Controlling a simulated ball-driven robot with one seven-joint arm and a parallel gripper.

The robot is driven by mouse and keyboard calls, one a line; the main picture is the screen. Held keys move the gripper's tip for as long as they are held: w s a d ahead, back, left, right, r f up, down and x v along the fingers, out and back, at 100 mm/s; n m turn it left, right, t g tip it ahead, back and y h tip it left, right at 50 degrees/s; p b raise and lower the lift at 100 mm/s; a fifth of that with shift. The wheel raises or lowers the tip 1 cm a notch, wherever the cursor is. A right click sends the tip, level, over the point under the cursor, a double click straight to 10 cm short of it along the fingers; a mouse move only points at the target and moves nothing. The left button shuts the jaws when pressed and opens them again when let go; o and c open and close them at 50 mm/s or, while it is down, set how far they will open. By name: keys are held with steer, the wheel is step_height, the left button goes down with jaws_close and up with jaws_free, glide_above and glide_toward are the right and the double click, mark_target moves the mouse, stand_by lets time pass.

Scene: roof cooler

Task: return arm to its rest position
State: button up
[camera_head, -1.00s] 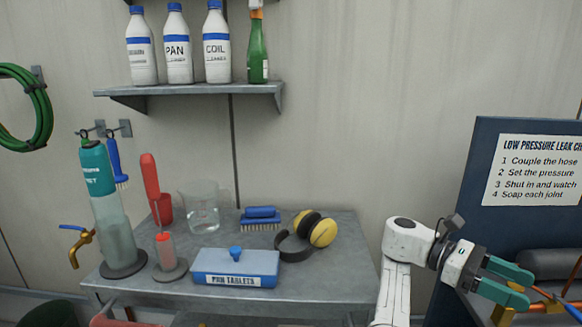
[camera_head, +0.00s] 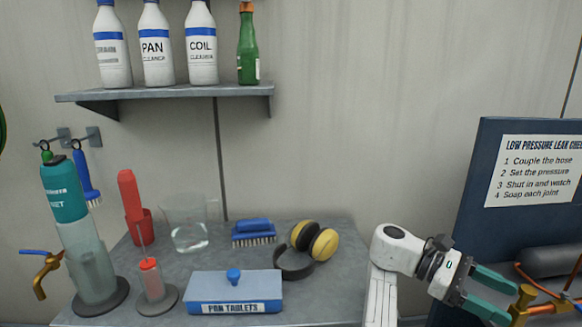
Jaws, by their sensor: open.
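My gripper (camera_head: 492,296) is at the lower right, at the end of my white arm. Its two green fingers are spread apart and point right, and I see nothing held between them. Brass and copper fittings (camera_head: 522,300) show just beyond the fingertips; I cannot tell whether the fingers touch them. My arm stands to the right of the grey table.
The grey table (camera_head: 335,290) holds a blue PAN TABLETS box (camera_head: 235,291), yellow earmuffs (camera_head: 322,244), a blue brush (camera_head: 254,232), a clear beaker (camera_head: 188,230) and a teal-topped cylinder (camera_head: 65,190). A shelf (camera_head: 170,93) carries several bottles. A blue sign board (camera_head: 478,200) stands right.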

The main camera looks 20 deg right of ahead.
steer(key=s+d+f+m+t+h, duration=0.1)
steer(key=s+d+f+m+t, duration=0.1)
steer(key=s+f+t, duration=0.3)
steer(key=s+d+f+m+t, duration=0.25)
steer(key=f+t, duration=0.25)
steer(key=f, duration=0.3)
steer(key=a+f+t+y, duration=0.4)
steer(key=a+t, duration=0.1)
steer(key=a, duration=0.8)
steer(key=a+f+t+y, duration=0.5)
steer(key=a, duration=0.8)
steer(key=s+f+g+b, duration=0.4)
steer(key=s+f+b, duration=0.65)
steer(key=f, duration=0.55)
step_height(320, 180, up, 16)
steer(key=p, duration=1.6)
steer(key=shift+d+r+p, duration=0.2)
steer(key=shift+r+p, duration=0.05)
steer(key=shift+p, duration=0.15)
steer(key=shift+s, duration=0.1)
